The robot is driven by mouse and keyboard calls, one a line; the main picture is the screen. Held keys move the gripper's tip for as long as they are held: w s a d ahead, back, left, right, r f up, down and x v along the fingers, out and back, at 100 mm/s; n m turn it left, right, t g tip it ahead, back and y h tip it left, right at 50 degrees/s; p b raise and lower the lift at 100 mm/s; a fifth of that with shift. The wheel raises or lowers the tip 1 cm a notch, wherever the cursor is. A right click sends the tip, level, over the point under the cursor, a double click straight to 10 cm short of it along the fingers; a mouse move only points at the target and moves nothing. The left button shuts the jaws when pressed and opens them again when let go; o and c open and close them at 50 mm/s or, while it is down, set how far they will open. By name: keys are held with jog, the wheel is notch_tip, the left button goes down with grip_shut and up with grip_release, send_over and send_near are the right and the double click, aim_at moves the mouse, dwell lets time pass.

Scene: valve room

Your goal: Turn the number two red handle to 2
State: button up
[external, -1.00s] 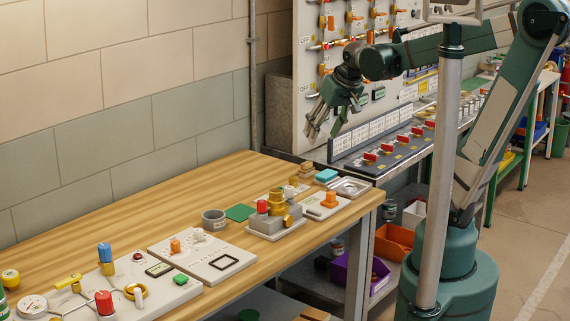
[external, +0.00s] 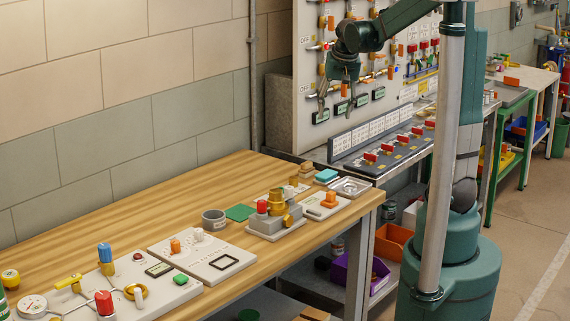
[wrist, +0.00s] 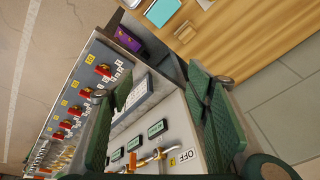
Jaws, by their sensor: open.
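Several red handles (external: 386,148) stand in a row on a dark grey sloped panel (external: 352,170) with yellow number tags. In the wrist view the red handles (wrist: 103,69) run down the left side; the tags are too small to read surely, so I cannot tell which handle is number two. My gripper (external: 339,108) points down, open and empty, in front of the upright valve board and above the panel's rear left end. It touches no handle. In the wrist view its green fingers (wrist: 165,85) are spread wide; the left one covers part of the panel.
A row of white label cards (external: 370,139) stands behind the handles. The upright board (external: 305,75) carries orange valves and pipes close behind my gripper. A wooden bench (external: 190,205) with fixtures is at front left. A metal tray (external: 351,186) lies near the panel.

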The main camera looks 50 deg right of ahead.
jog(key=w+d+f+m+g+p, duration=0.1)
jog(key=d+f+m+p, duration=0.1)
jog(key=d, duration=0.7)
jog(key=w+d+f+m+g+p, duration=0.1)
jog(key=d+f+m+p, duration=0.1)
jog(key=d, duration=0.7)
jog(key=m+y+p, duration=0.1)
jog(key=m+p, duration=0.2)
jog(key=m, duration=0.1)
send_over(387, 148)
notch_tip(387, 148, down, 8)
jog(key=shift+d+f+g, duration=0.3)
jog(key=shift+d+g, duration=0.05)
jog(key=shift+g, duration=0.05)
jog(key=shift+f, duration=0.15)
jog(key=shift+f, duration=3.75)
jog(key=c, duration=0.9)
